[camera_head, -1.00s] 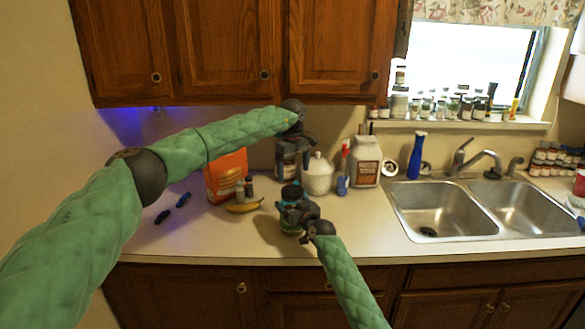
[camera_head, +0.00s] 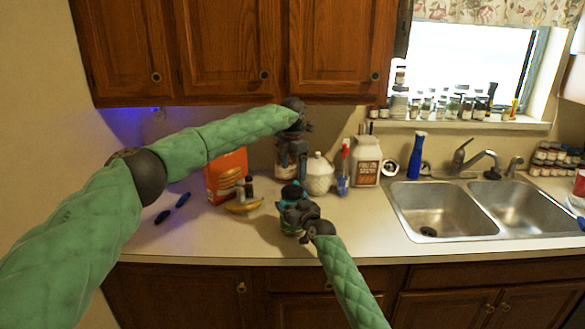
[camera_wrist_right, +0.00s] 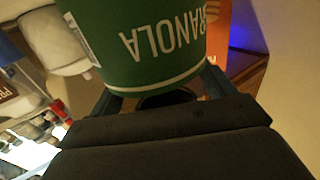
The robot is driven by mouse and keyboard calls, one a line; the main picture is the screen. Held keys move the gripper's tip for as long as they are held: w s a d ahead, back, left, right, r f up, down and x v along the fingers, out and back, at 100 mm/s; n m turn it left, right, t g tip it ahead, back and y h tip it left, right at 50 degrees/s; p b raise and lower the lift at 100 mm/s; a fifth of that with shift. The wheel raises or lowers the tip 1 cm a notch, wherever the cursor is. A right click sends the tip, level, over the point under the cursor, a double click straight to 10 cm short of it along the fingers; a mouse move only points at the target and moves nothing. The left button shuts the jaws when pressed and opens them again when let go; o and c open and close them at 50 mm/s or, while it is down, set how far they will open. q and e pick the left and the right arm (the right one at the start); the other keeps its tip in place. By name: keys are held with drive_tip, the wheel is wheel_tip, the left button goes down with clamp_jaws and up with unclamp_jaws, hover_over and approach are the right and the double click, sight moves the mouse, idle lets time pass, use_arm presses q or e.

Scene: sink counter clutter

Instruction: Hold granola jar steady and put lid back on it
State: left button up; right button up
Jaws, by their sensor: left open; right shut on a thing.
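The green granola jar (camera_wrist_right: 150,45) fills the top of the right wrist view, its lettering upside down. My right gripper (camera_wrist_right: 165,95) is shut on it, with blue fingers on both sides. In the head view the jar (camera_head: 289,224) stands near the counter's front, partly hidden by my right gripper (camera_head: 297,212). A dark round top with a blue-green edge (camera_head: 291,191) shows above the jar; I cannot tell whether it is the lid or how it sits. My left gripper (camera_head: 292,170) is open, pointing down above and behind this top.
An orange box (camera_head: 224,177), bananas (camera_head: 243,207) and small bottles stand left.

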sight(292, 190)
use_arm(q)
drive_tip(key=n, duration=0.4)
drive_tip(key=shift+n, duration=0.3)
drive_tip(key=n, duration=0.5)
drive_tip(key=shift+n, duration=0.3)
drive_tip(key=n, duration=0.5)
drive_tip(key=shift+s+a, duration=0.1)
drive_tip(key=n, duration=0.5)
drive_tip(key=shift+f, duration=4)
drive_tip(key=shift+c, duration=0.4)
